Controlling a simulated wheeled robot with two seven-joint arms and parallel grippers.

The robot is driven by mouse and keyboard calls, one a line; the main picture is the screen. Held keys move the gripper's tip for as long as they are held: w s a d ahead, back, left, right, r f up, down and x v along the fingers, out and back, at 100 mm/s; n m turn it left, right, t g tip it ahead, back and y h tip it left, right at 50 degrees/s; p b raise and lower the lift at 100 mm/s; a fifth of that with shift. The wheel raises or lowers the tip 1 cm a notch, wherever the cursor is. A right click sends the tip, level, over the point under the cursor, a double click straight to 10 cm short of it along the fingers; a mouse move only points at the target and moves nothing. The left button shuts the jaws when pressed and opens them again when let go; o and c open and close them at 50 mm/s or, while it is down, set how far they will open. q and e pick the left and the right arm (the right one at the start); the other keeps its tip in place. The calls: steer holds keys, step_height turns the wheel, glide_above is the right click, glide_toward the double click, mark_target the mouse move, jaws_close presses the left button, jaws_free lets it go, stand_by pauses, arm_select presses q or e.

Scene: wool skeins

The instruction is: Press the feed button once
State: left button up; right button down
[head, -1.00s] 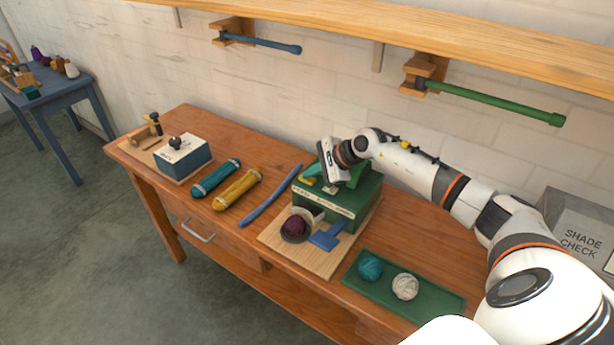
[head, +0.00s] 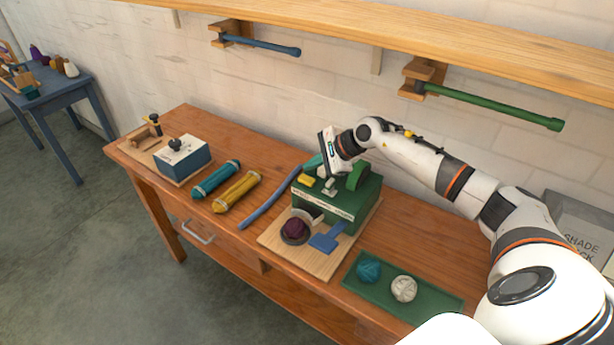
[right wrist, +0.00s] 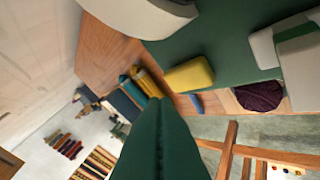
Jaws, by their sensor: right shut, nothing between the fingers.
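The green machine (head: 345,205) stands on a wooden board on the bench, with a pale lettered strip along its upper front edge. A yellow button-like block (head: 306,181) sits on the left of its top; it also shows in the right wrist view (right wrist: 188,75). I cannot read a label naming it the feed button. My left gripper is out of view.
A dark purple ball (head: 295,229) sits in a cup at the machine's front, beside a blue paddle (head: 326,241). A green tray (head: 430,301) with two balls lies right.

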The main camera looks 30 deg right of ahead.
mark_target(312, 180)
steer(key=shift+r+p, duration=0.5)
steer(key=shift+r, duration=1.05)
steer(key=shift+f, duration=0.1)
